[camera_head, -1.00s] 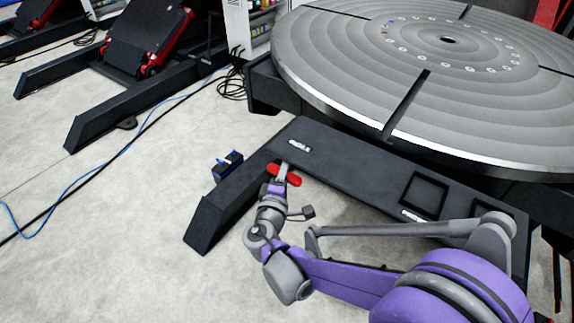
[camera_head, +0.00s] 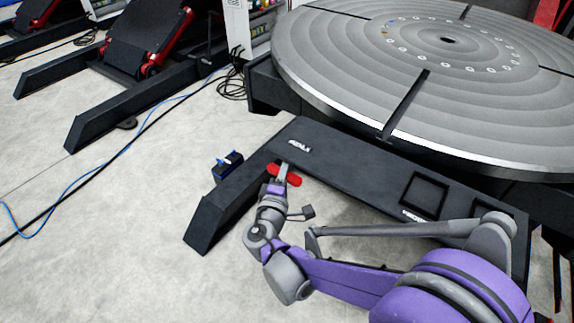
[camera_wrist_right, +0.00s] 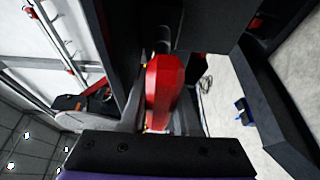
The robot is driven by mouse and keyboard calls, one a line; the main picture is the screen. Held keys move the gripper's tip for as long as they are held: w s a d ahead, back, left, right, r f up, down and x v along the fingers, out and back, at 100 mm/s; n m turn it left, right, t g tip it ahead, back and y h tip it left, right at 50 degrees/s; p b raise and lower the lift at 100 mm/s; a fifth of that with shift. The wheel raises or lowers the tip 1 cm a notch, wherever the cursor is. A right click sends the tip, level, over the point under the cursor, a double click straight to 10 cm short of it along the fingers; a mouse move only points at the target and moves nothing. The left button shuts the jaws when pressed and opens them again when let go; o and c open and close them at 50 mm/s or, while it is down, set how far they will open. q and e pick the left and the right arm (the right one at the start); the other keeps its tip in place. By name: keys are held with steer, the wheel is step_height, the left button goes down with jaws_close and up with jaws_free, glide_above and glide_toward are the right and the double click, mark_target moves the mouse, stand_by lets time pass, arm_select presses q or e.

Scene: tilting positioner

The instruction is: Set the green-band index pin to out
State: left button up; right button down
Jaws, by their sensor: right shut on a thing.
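A red handle (camera_head: 292,180) sits at the front side of the dark positioner base, near its left leg. It shows large in the right wrist view (camera_wrist_right: 163,88), with a dark round shaft beyond it. My right gripper (camera_head: 282,174) reaches it from the front and is shut on it. No green band is visible, so I cannot tell from these views whether this is the green-band pin or how far it is drawn. My left gripper is not in view.
The large grey round table (camera_head: 450,85) overhangs the dark base (camera_head: 350,165) just behind. A small blue-and-black box (camera_head: 228,166) lies on the floor left of the base. Blue and black cables cross the floor at left. The pale floor (camera_head: 130,230) at front left is clear.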

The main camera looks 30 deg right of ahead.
steer(key=a, duration=0.1)
steer(key=s+a, duration=0.1)
steer(key=a, duration=0.1)
steer(key=shift+s+a, duration=0.2)
steer(key=shift+a, duration=0.1)
steer(key=shift+f, duration=0.1)
steer(key=c, duration=1.1)
jaws_free()
steer(key=shift+o, duration=0.9)
steer(key=shift+a, duration=0.15)
steer(key=shift+s, duration=0.1)
